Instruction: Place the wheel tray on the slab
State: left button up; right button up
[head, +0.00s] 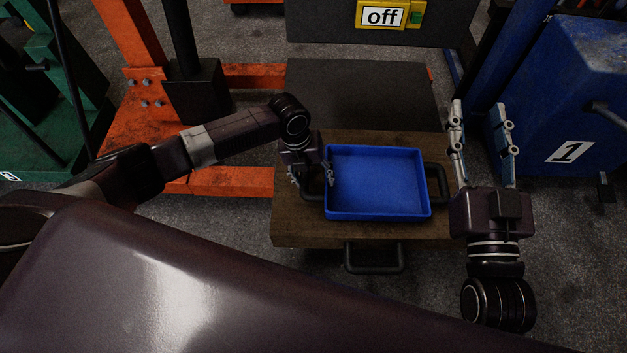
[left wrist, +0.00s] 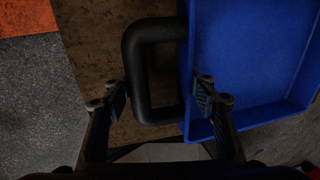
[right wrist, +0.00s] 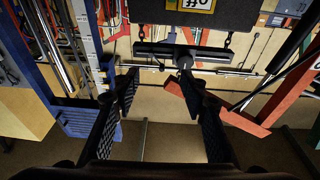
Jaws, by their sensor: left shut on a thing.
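The wheel tray (head: 376,182) is a shallow blue tray with a black loop handle on its left and right sides. In the head view it is over the brown slab (head: 290,228), inside the slab's outline; whether it touches the slab is hard to tell. My left gripper (head: 311,178) is at the tray's left handle. In the left wrist view that handle (left wrist: 137,70) lies between the fingers, and the gripper is shut on it. The blue wall (left wrist: 190,50) is beside it. My right gripper (head: 477,108) is open and empty, right of the slab, apart from the tray's right handle.
A black handle (head: 374,270) sticks out at the slab's front. A dark grey panel (head: 365,90) lies behind the slab. An orange frame (head: 135,115) stands at the left, a blue machine marked 1 (head: 580,100) at the right, and a yellow "off" switch (head: 384,15) at the back.

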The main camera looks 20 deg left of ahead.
pick_arm(q)
jog(key=shift+f, duration=0.35)
jog(key=o, duration=1.8)
pick_arm(e)
jog(key=shift+s+r+t, duration=0.2)
jog(key=shift+r+t, duration=0.2)
jog(key=shift+r, duration=0.35)
